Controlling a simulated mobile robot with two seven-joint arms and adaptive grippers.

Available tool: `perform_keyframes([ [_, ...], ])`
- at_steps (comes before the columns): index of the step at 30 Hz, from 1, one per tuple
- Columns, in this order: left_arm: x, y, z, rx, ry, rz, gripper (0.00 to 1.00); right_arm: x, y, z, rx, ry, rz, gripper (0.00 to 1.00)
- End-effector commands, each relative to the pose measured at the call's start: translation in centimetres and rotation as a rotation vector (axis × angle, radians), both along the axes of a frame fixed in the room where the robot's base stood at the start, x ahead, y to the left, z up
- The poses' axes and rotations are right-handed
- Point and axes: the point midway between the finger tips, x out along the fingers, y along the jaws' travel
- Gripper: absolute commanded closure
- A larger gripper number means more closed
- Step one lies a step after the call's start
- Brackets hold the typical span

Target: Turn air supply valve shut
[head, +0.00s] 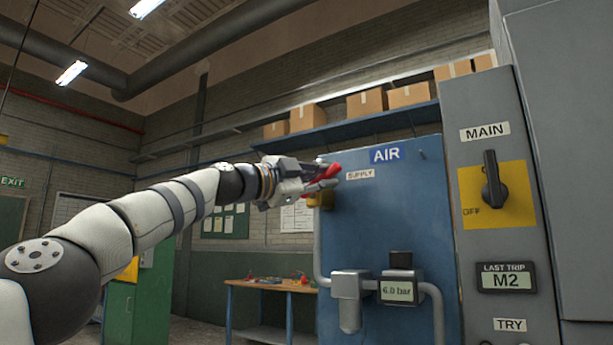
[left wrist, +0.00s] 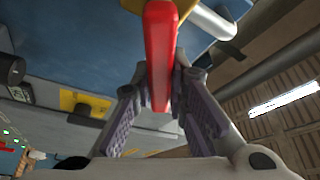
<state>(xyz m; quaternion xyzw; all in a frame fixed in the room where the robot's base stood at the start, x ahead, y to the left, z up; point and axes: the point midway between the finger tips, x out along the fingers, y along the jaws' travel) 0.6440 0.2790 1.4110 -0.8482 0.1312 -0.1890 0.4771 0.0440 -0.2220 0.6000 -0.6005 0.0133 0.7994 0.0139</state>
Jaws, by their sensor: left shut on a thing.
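The air supply valve has a red lever handle (head: 326,173) and a brass-coloured body (head: 321,198) on the left edge of the blue panel marked AIR (head: 385,230). The SUPPLY label is just right of it. My left gripper (head: 312,178) is at the handle. In the left wrist view the red handle (left wrist: 160,50) runs between the two fingers (left wrist: 160,95), which are shut on it. Part of the handle is hidden by the gripper in the head view. My right gripper is not in view.
A grey pipe (head: 319,245) drops from the valve to a regulator with a gauge reading 6.0 bar (head: 397,291). A grey cabinet with a MAIN rotary switch (head: 493,181) stands at right. A workbench (head: 270,288) stands behind.

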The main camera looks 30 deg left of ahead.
Motion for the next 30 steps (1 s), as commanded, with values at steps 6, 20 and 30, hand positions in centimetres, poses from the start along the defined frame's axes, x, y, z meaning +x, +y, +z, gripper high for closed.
perform_keyframes([
  [6,-0.2,-1.1,-0.6,0.194,-0.019,0.004,1.00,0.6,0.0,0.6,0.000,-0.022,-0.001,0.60],
  [20,-0.1,-1.4,-2.1,0.472,-0.040,0.006,1.00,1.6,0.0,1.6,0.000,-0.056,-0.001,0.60],
  [30,-0.1,-1.4,-2.6,0.534,-0.044,0.005,1.00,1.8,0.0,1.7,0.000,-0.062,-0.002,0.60],
])
